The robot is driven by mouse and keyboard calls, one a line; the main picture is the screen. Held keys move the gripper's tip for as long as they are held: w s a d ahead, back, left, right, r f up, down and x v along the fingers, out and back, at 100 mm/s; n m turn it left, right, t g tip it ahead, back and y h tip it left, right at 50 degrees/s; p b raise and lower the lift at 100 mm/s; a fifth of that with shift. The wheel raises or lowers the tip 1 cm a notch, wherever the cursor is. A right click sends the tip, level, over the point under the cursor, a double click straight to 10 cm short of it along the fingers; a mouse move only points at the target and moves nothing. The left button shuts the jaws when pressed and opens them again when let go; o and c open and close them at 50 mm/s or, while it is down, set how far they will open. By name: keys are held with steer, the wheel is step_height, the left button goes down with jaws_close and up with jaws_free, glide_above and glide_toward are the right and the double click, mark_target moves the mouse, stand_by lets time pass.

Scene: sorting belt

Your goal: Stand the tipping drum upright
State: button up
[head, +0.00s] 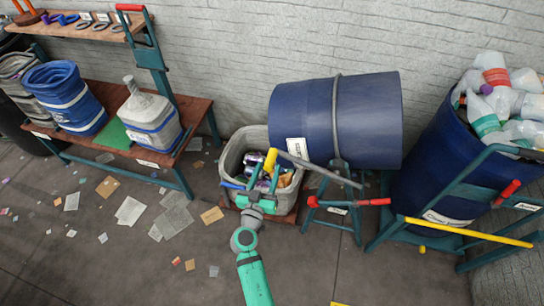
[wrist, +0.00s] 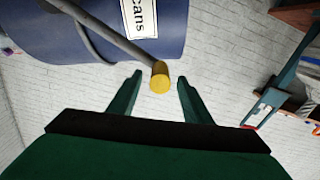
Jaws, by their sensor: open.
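The tipping drum (head: 300,105) is dark blue with a grey band and lies roughly level on its side in a teal stand (head: 338,205). It also shows in the wrist view (wrist: 60,40), with a white label reading "cans". A grey lever bar (head: 325,170) slants along the drum's lower side and ends in a yellow grip (head: 270,160). My gripper (head: 265,173) is open at this grip. In the wrist view the yellow grip (wrist: 160,77) appears between the tips of my open fingers, not visibly clamped. Depth between fingers and grip is hard to tell.
A grey bin (head: 232,155) holding cans stands below the drum's left end. A blue drum of plastic bottles (head: 420,175) with a yellow bar (head: 470,231) stands right. A wooden bench (head: 195,118) with containers stands left. Scraps litter the floor; the front floor is mostly clear.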

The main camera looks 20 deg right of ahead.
mark_target(272, 156)
steer(key=x, duration=0.7)
jaws_close()
